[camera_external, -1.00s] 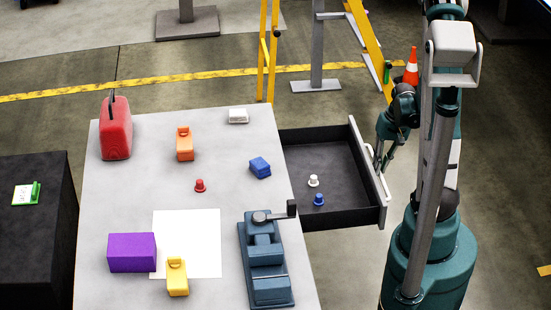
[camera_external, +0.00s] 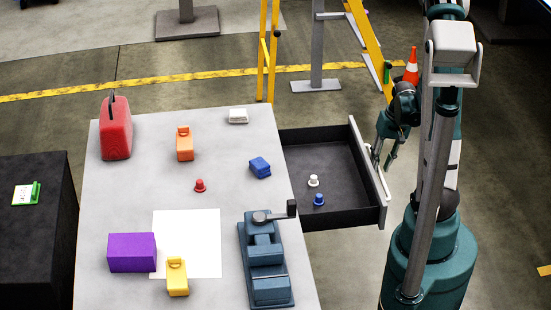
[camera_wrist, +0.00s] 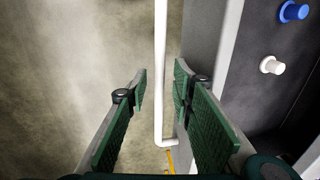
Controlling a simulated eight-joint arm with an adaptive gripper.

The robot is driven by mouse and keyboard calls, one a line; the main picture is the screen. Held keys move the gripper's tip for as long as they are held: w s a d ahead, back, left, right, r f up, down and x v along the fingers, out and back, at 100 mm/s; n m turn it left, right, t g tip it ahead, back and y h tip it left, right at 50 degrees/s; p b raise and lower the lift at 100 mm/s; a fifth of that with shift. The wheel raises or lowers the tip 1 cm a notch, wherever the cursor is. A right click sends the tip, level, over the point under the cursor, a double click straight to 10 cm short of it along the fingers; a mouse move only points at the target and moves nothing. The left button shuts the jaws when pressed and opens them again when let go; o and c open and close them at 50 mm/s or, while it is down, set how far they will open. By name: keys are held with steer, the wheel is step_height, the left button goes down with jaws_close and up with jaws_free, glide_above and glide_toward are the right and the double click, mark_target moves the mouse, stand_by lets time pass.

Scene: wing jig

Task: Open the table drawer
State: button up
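The table drawer (camera_external: 325,160) stands pulled out from the right side of the grey table (camera_external: 135,200). Its black inside is exposed. A light bar handle (camera_external: 379,173) runs along its front; it also shows in the wrist view (camera_wrist: 161,70) as a white bar. My gripper (camera_external: 382,163) is at the handle. In the wrist view my gripper (camera_wrist: 160,85) is open, with green pads on either side of the bar and gaps between pads and bar. A white peg (camera_external: 313,181) and a blue peg (camera_external: 319,199) stand in the drawer.
On the table are a red can (camera_external: 115,130), an orange block (camera_external: 184,145), a blue block (camera_external: 260,167), a red peg (camera_external: 200,186), a purple box (camera_external: 132,252), a yellow block (camera_external: 177,277) and a blue-grey vise (camera_external: 266,265). A yellow ladder (camera_external: 268,55) stands behind.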

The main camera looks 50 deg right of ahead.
step_height(320, 180, up, 11)
steer(key=s+d, duration=0.1)
steer(key=shift+s+d, duration=0.25)
steer(key=shift+s, duration=0.05)
stand_by(0.8)
steer(key=shift+r, duration=0.1)
stand_by(0.5)
steer(key=w+a+r+n+t+h+p, duration=0.1)
steer(key=w+a+r+n, duration=0.1)
steer(key=w+a+r, duration=0.4)
steer(key=w+a+r+n+t+h+p, duration=0.1)
steer(key=w+a+r+n, duration=0.1)
steer(key=a+r, duration=0.5)
steer(key=a+r+n+t, duration=0.1)
steer(key=a+r+n, duration=0.1)
steer(key=a, duration=0.7)
steer(key=a+r+n+t+p, duration=0.1)
steer(key=a+r+n+t, duration=0.1)
steer(key=a+r, duration=0.3)
steer(key=a+n, duration=0.1)
steer(key=a, duration=0.3)
steer(key=shift+a+t, duration=0.2)
steer(key=shift+t, duration=0.1)
